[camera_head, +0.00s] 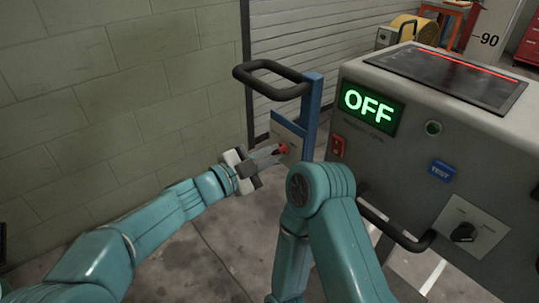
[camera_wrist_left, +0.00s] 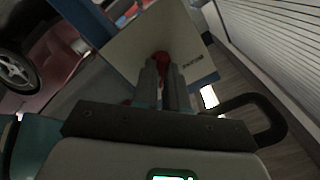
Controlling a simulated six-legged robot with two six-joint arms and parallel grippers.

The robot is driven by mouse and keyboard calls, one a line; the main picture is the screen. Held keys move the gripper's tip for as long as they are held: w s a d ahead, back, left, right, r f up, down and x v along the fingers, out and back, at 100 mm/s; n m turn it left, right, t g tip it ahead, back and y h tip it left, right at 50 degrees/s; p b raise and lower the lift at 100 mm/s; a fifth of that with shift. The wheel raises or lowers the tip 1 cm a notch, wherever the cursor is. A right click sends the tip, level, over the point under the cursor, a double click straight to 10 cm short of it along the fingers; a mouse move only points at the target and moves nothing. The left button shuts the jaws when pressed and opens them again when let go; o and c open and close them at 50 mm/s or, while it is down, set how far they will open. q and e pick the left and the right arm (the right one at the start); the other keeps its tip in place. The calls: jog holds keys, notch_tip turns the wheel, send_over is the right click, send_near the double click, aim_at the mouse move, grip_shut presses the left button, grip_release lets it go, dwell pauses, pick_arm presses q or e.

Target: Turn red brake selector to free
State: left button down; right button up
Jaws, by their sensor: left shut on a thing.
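The red brake selector (camera_head: 282,149) is a small red knob on a pale plate (camera_head: 290,133) fixed to a blue post. My left gripper (camera_head: 273,152) reaches it from the left and is shut on it. In the left wrist view the red selector (camera_wrist_left: 161,58) shows between and just beyond the fingertips (camera_wrist_left: 161,72), in front of the pale plate (camera_wrist_left: 130,55). Some dark lettering sits to the right on that plate, too small to read. The fingers hide part of the selector. My right arm stands in front of the cabinet; its gripper does not show.
A grey cabinet (camera_head: 400,160) stands at the right with a green OFF display (camera_head: 368,107), a blue TEST button (camera_head: 441,170) and a black rotary knob (camera_head: 463,232). A black handle (camera_head: 272,75) tops the blue post (camera_head: 311,110). A block wall (camera_head: 110,90) lies left.

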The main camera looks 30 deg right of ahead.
pick_arm(q)
jog(key=c, duration=1.2)
grip_release()
jog(key=shift+o, duration=0.2)
jog(key=shift+a, duration=0.1)
jog(key=s+a+p, duration=0.1)
jog(key=a, duration=1.5)
jog(key=shift+s, duration=0.15)
jog(key=shift+a, duration=0.15)
